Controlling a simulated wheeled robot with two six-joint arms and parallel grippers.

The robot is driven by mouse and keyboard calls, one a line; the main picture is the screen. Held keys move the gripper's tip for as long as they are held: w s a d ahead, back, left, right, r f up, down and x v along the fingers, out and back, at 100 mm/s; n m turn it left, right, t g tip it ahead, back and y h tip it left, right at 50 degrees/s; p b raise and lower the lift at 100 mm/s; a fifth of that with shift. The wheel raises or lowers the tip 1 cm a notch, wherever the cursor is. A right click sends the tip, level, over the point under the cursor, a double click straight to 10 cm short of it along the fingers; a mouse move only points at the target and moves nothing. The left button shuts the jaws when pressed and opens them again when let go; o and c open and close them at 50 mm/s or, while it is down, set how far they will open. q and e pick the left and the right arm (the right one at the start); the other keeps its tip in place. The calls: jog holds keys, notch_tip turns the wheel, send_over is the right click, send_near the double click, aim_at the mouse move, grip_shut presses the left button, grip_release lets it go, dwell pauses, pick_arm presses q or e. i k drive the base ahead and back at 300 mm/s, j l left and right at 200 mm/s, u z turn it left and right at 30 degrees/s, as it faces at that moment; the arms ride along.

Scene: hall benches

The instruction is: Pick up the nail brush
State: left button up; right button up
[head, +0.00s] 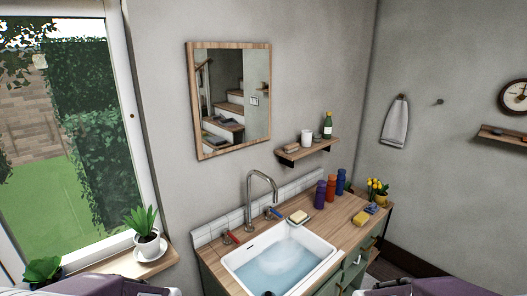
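A small brown block (291,148) lies at the left end of the wooden wall shelf (312,150), left of a white cup. It may be the nail brush, but it is too small to tell. A pale bar (298,216) lies on the rim behind the sink basin, and a yellow sponge-like block (360,217) lies on the counter to its right. Neither of my grippers is in view; only purple parts of my arms show along the bottom edge.
The sink basin (279,268) holds water under a tall tap (262,184). Several coloured bottles (331,188) and a yellow-flower pot (381,199) stand on the right of the wooden counter (342,212). A potted plant (146,246) stands on the left sill.

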aim_at(290, 148)
jog(key=i+l+u, duration=0.1)
jog(key=l+u, duration=0.3)
jog(key=l, duration=0.15)
jog(key=l+u, duration=0.4)
jog(key=l, duration=0.15)
jog(key=l+u, duration=0.4)
jog(key=l, duration=0.2)
jog(key=k+l+u, duration=0.15)
jog(key=l+u, duration=0.2)
jog(key=l, duration=0.2)
